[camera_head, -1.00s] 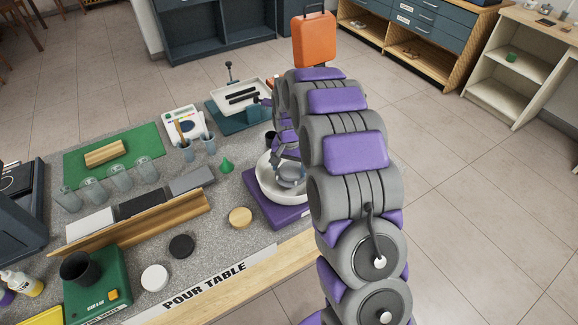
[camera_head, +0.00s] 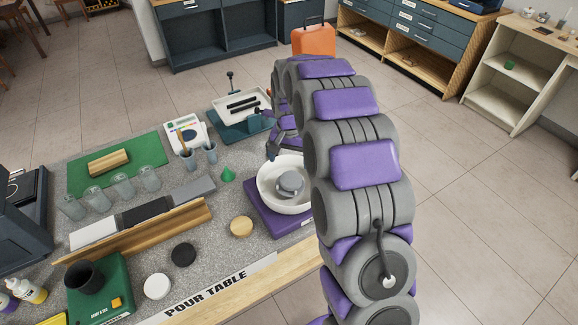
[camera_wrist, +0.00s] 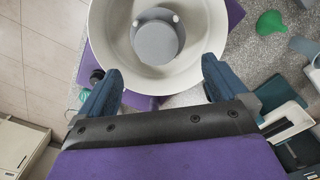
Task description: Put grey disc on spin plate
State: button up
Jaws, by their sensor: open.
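The grey disc (camera_head: 290,183) sits in the middle of a white round basin (camera_head: 264,192) on a purple base (camera_head: 268,217). In the wrist view the disc (camera_wrist: 157,42) lies flat on a slightly wider grey round, likely the spin plate, though most of that is hidden beneath it. My gripper (camera_wrist: 160,82) is open and empty, its blue fingers spread at the basin's near rim, apart from the disc. In the head view my gripper (camera_head: 272,148) shows partly behind the arm, at the basin's far side.
A wooden disc (camera_head: 241,227), black disc (camera_head: 183,255) and white disc (camera_head: 157,286) lie on the table left of the base. A tray machine (camera_head: 243,107) stands behind.

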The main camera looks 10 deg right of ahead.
jog(key=s+r+n, duration=0.1)
jog(key=s+r, duration=0.3)
jog(key=s, duration=0.4)
jog(key=s+r+n+g, duration=0.1)
jog(key=s+r, duration=0.4)
jog(key=s, duration=0.2)
jog(key=s+r+n, duration=0.1)
jog(key=s+r, duration=0.3)
jog(key=s, duration=0.4)
jog(key=s+f+n, duration=0.1)
jog(key=s+n, duration=0.1)
jog(key=s, duration=1.7)
jog(key=shift+s+n+g, duration=0.25)
jog(key=shift+n+g, duration=0.05)
jog(key=shift+g, duration=0.1)
jog(key=shift+d+f, duration=0.1)
